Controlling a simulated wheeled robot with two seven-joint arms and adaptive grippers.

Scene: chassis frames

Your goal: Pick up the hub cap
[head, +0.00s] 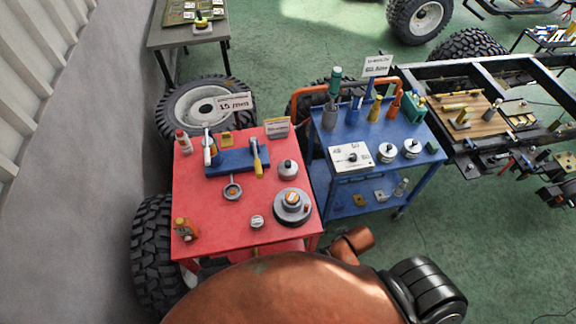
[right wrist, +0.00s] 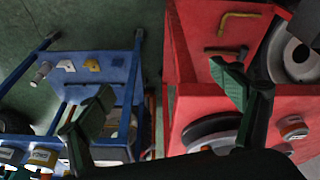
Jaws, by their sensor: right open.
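Several round metal parts are on the red cart (head: 200,225) in the head view, and I cannot tell for certain which is the hub cap. A wide grey disc (head: 282,218) with an orange-marked centre sits at its right front. A small silver round part (head: 257,221) lies left of the disc. A grey knobbed cylinder (head: 288,171) stands behind the disc. My right gripper (right wrist: 162,100) shows in the right wrist view, its two green fingertips wide apart with nothing held between them. My left gripper is in neither view.
A blue cart (head: 434,152) with canisters, bottles and a white box (head: 348,158) stands right of the red cart.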

